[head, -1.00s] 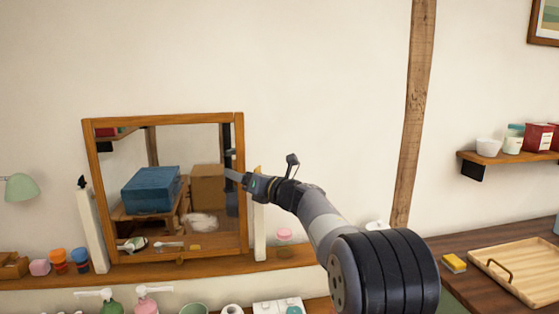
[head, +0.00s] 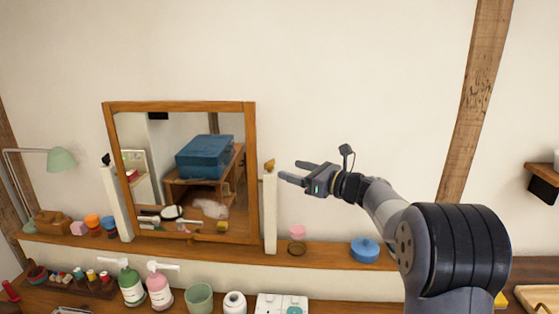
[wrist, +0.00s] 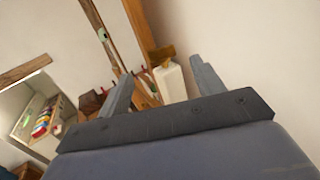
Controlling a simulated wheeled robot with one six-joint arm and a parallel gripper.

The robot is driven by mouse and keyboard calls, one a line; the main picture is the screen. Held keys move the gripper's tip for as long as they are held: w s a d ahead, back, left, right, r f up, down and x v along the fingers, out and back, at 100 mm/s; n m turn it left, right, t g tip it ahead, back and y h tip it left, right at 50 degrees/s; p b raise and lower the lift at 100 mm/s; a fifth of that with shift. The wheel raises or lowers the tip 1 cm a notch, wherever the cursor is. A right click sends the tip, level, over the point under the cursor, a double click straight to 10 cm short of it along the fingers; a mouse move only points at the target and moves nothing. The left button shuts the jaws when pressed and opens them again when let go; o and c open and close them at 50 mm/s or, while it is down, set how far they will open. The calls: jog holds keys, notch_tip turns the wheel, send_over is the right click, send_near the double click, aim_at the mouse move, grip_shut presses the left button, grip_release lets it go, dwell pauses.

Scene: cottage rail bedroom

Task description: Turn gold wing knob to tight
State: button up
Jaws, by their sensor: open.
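The gold wing knob (head: 269,165) sits on top of the right white post (head: 270,215), just right of the wood-framed mirror (head: 180,106). My gripper (head: 291,171) is open and empty, to the right of the knob with its fingers pointing left towards it. A gap shows between knob and fingertips in the head view. In the wrist view, the knob (wrist: 162,54) and white post (wrist: 171,83) appear between the open fingers (wrist: 158,75), beyond the tips. I cannot tell how tight the knob is.
A dark knob (head: 106,158) tops the left post (head: 117,203). Bottles and cups stand below. The wall above the gripper is clear.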

aim_at(270, 164)
jog(key=p+x, duration=0.2)
jog(key=x, duration=0.5)
jog(key=shift+d, duration=0.1)
jog(key=c, duration=1)
jog(key=shift+b, duration=0.45)
